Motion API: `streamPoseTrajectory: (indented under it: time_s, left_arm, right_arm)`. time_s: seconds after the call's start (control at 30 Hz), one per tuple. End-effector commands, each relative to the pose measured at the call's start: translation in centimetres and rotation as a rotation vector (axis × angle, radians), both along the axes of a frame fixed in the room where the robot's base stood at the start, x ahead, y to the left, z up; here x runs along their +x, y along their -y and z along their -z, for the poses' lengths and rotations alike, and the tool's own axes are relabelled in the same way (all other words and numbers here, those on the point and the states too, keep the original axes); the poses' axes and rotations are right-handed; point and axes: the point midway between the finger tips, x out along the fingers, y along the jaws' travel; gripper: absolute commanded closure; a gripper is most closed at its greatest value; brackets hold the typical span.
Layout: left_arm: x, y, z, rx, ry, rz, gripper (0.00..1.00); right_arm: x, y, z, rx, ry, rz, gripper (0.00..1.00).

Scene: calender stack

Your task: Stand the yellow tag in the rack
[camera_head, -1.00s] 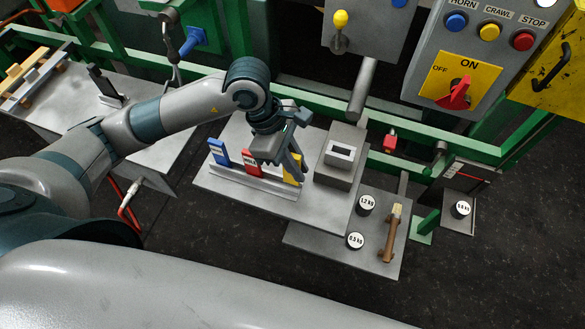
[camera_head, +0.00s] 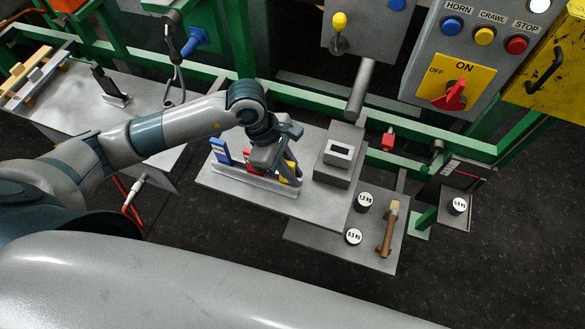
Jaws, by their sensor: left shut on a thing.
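The grey rack (camera_head: 240,180) is a long low slotted bar near the front edge of a metal plate. A blue tag (camera_head: 221,151) stands upright at its left end. A red tag (camera_head: 249,158) stands right of it, partly hidden by my gripper. My left gripper (camera_head: 285,170) is low over the right end of the rack, shut on the yellow tag (camera_head: 284,178). The yellow tag is mostly hidden by the fingers. I cannot tell whether its lower edge sits in the rack's slot. My right gripper is not in view.
A grey box (camera_head: 338,150) with a small window stands just right of my gripper. Green rails and a control panel (camera_head: 462,75) are behind. The plate in front of the rack is clear.

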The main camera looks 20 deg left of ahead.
Motion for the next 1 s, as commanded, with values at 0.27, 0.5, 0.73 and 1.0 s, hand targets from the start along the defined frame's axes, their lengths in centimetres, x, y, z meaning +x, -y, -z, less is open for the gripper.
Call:
streamPoseTrajectory:
  time_s: [0.27, 0.5, 0.73, 1.0]
  left_arm:
    - [0.01, 0.03, 0.17, 0.000, 0.000, 0.001, 1.00]
    - [0.00, 0.01, 0.30, 0.000, 0.000, 0.000, 0.71]
    - [0.00, 0.01, 0.30, 0.000, 0.000, 0.000, 0.71]
    - [0.07, -0.14, -0.27, 0.000, 0.002, 0.000, 0.71]
  right_arm:
    - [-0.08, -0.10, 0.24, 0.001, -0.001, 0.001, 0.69]
    - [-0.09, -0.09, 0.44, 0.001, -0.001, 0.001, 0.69]
    - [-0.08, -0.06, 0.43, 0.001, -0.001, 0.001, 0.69]
    - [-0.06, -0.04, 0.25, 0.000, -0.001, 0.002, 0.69]
